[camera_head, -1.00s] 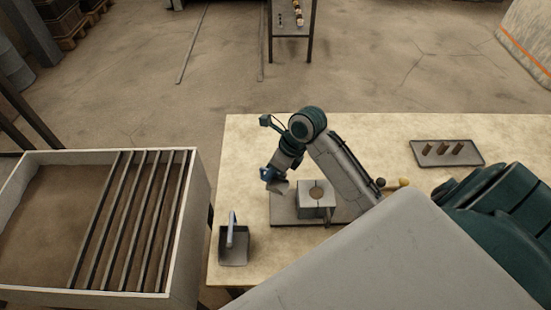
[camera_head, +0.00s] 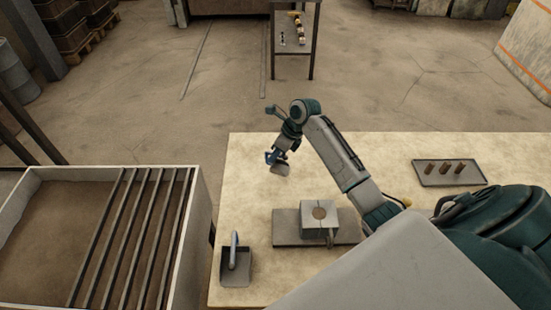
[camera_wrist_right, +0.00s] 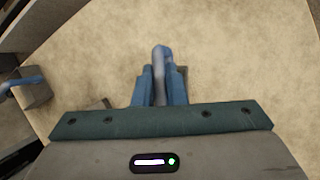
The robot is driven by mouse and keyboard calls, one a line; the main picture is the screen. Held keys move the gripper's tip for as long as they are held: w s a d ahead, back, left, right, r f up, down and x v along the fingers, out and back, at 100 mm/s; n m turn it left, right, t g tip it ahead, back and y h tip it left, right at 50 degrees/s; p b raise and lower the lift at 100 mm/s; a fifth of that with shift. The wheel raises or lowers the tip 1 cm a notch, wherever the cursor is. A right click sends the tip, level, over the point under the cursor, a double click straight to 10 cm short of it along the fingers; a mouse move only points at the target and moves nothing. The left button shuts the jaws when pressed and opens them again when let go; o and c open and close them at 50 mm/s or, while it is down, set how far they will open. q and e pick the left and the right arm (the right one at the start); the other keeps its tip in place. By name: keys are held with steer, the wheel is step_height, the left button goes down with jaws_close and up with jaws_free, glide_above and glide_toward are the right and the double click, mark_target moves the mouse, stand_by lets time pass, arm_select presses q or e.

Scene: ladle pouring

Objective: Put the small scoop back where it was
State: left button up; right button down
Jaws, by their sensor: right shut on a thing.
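My right gripper (camera_head: 275,157) is shut on the small scoop (camera_head: 281,169), whose grey bowl shows below the blue fingers. It is over the bare back left part of the table; I cannot tell how high. In the right wrist view the gripper (camera_wrist_right: 159,92) grips the scoop's pale blue handle (camera_wrist_right: 159,62), and the fingers hide most of the bowl. A larger scoop (camera_head: 237,275) with an upright blue handle stands at the table's front left; its handle also shows in the right wrist view (camera_wrist_right: 22,81). My left gripper is not in view.
A grey block with a round opening (camera_head: 333,231) sits on a flat plate (camera_head: 287,229) in front of the gripper. A tray (camera_head: 428,180) with several small brown pieces lies at the right. A slatted sand bin (camera_head: 203,205) stands left of the table. The table's back left is clear.

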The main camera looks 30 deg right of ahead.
mark_target(273, 164)
steer(key=shift+w+d, duration=0.1)
steer(key=shift+w, duration=0.1)
step_height(273, 164, down, 3)
steer(key=shift+s+r+p, duration=0.1)
steer(key=shift+p, duration=0.55)
steer(key=shift+f, duration=0.4)
steer(key=c, duration=1.5)
jaws_free()
steer(key=shift+f, duration=0.1)
steer(key=shift+d+r, duration=0.15)
steer(key=shift+r, duration=0.2)
steer(key=b+v, duration=0.2)
steer(key=v, duration=0.9)
steer(key=shift+r+b, duration=0.25)
steer(key=shift+b, duration=0.1)
